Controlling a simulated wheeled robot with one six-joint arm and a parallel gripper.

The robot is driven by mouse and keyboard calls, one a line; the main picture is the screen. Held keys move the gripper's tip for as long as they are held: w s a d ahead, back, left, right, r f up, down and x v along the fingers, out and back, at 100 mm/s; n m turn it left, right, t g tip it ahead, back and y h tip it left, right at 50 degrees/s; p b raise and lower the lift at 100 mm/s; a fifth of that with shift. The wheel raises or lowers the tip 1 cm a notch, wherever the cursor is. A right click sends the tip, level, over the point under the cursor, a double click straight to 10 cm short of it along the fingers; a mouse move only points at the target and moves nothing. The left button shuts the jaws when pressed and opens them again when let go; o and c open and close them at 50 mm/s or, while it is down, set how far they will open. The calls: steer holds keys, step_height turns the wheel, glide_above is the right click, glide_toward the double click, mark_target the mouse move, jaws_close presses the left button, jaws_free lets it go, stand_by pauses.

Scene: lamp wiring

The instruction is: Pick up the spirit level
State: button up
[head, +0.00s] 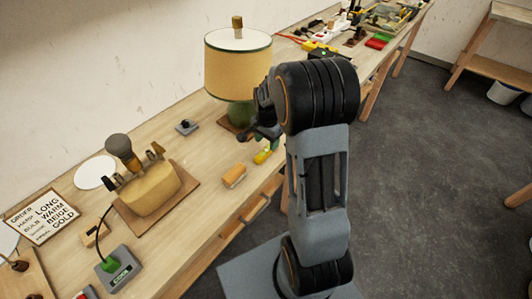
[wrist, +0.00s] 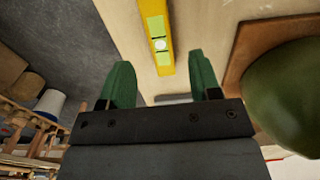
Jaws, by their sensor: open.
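The spirit level (wrist: 152,15) is a yellow bar with pale green vials, lying on the wooden bench in the wrist view. In the head view a short yellow piece of it (head: 263,156) shows near the bench's front edge, beside my arm; the rest is hidden. My gripper (wrist: 161,75) is open and empty, its two green fingers spread apart. The near end of the level lies between the fingertips in the picture, and I cannot tell the height gap. In the head view my gripper (head: 266,134) is partly hidden by my arm.
A lamp with a green base (wrist: 295,95) stands on a brown board close to the right finger. A wooden block (head: 234,176) lies left of the level. Clutter fills the far bench.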

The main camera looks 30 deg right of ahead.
mark_target(266, 150)
steer(key=shift+a+f, duration=0.1)
steer(key=shift+f, duration=2.2)
steer(key=c, duration=1)
steer(key=shift+r, duration=0.15)
